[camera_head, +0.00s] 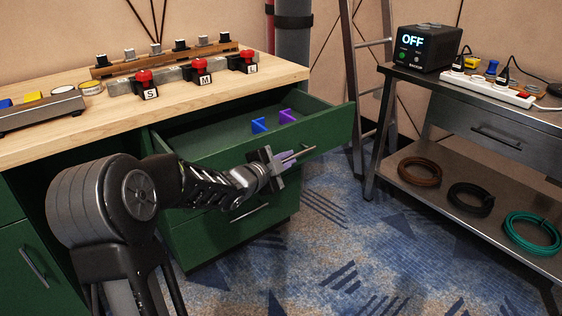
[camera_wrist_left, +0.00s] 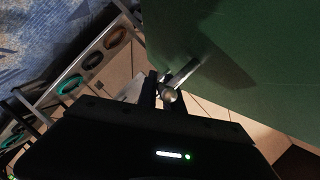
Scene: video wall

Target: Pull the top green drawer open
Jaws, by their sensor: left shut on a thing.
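The top green drawer (camera_head: 335,128) stands pulled out from the green cabinet under the wooden worktop, and its inside shows. A blue piece (camera_head: 259,125) and a purple piece (camera_head: 287,116) lie in it. My left gripper (camera_head: 283,163) is at the drawer front, shut on its metal bar handle (camera_head: 299,155). In the left wrist view the handle (camera_wrist_left: 184,72) runs between the fingers (camera_wrist_left: 168,92), close to the green drawer front (camera_wrist_left: 225,50). My right gripper is not in view.
A lower drawer (camera_head: 240,230) with its own handle is below. Red-topped blocks (camera_head: 197,78) stand on the worktop (camera_head: 120,105). A metal table (camera_head: 420,85) at right holds a box reading OFF (camera_head: 425,48), with coiled cables (camera_head: 470,198) beneath. Blue carpet (camera_head: 340,240) is clear between.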

